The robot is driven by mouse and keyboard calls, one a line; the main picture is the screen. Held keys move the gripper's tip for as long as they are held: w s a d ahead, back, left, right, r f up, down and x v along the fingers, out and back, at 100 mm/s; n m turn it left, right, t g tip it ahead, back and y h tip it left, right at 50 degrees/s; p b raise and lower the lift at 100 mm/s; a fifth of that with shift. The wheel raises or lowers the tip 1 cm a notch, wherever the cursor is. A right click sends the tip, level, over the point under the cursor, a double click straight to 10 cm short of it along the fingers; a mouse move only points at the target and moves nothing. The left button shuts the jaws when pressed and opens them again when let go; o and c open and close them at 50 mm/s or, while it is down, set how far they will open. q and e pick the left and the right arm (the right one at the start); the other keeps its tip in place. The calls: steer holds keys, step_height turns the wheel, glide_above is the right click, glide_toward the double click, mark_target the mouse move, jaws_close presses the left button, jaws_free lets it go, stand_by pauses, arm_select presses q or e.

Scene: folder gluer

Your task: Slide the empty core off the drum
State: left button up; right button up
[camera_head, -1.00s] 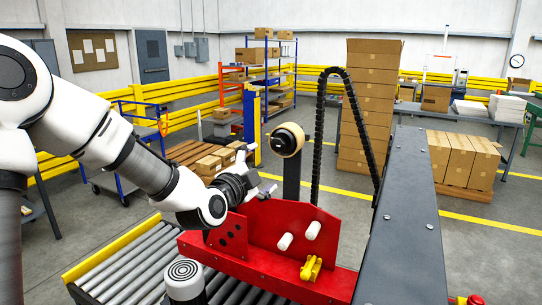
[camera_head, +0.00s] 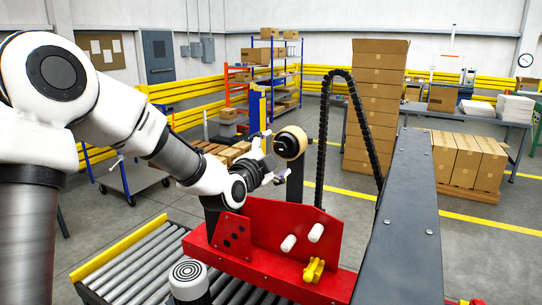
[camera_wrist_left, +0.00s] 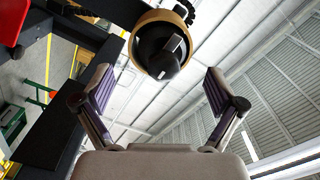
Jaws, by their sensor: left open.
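The empty core (camera_head: 283,145) is a tan ring around a black drum hub (camera_head: 292,142), on a dark post behind the red plate. In the left wrist view the tan core (camera_wrist_left: 140,22) and the black hub (camera_wrist_left: 163,50) lie ahead, at the top between the fingers. My left gripper (camera_head: 272,157) is open and empty, just left of the core in the head view. Its fingertips (camera_wrist_left: 157,74) stand apart on either side of the hub in the wrist view, with no visible contact. The core's far side is hidden. My right gripper is not in view.
A red machine plate (camera_head: 300,230) with white rollers and a yellow knob stands in front of the post. A black cable chain (camera_head: 323,135) arches right of the core. A grey beam (camera_head: 405,220) fills the right foreground. A roller conveyor (camera_head: 135,262) lies at lower left.

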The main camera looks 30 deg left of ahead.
mark_target(289, 144)
arm_select(q)
steer(key=shift+w+a+r+p, duration=0.1)
steer(key=shift+w+p, duration=0.35)
steer(key=shift+w, duration=1.05)
steer(key=shift+w+a+p, duration=0.1)
steer(key=shift+w+p, duration=0.3)
steer(key=shift+w, duration=1.3)
steer(key=shift+w, duration=0.1)
steer(key=shift+w, duration=0.7)
